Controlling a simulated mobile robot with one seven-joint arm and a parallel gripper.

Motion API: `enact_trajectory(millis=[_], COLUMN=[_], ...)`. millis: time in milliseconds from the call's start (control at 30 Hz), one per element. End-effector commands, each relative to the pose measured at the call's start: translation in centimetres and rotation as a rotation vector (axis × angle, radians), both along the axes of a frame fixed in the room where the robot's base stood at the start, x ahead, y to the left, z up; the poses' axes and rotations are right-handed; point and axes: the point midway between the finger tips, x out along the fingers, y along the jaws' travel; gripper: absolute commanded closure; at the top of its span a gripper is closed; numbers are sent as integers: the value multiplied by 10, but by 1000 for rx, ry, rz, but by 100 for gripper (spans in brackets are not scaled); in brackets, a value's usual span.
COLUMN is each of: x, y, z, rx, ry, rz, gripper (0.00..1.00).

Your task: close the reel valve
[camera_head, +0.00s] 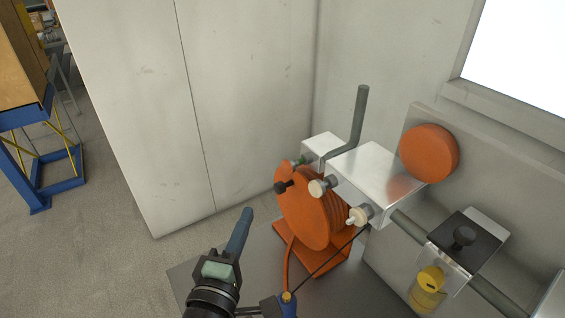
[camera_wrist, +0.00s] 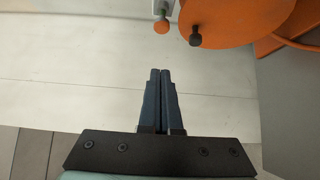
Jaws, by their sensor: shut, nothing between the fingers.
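An orange hose reel (camera_head: 303,212) stands on the grey bench top at the centre right. It also shows at the top of the wrist view (camera_wrist: 240,18). A black knob (camera_head: 285,187) sticks out from its face and shows in the wrist view (camera_wrist: 195,40). Beside it, a small orange knob (camera_wrist: 162,26) with a green part sits by a pale metal block; this looks like the valve, but its handle position is unclear. My gripper (camera_head: 247,213) is shut and empty, left of the reel and apart from it. Its fingers (camera_wrist: 160,73) touch nothing.
A steel block (camera_head: 375,178) with pale knobs and a bent grey pipe (camera_head: 359,115) stand behind the reel. An orange disc (camera_head: 429,153) and a yellow container (camera_head: 426,293) are to the right. A pale cabinet (camera_head: 140,90) stands behind.

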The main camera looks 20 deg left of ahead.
Motion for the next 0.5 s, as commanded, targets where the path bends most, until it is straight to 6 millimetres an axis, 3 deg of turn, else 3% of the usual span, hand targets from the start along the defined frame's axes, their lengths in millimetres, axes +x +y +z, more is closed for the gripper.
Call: enact_trajectory(millis=[500], x=[88], y=[10], z=[2], rx=[4], ry=[-1], rz=[-4], gripper=[100])
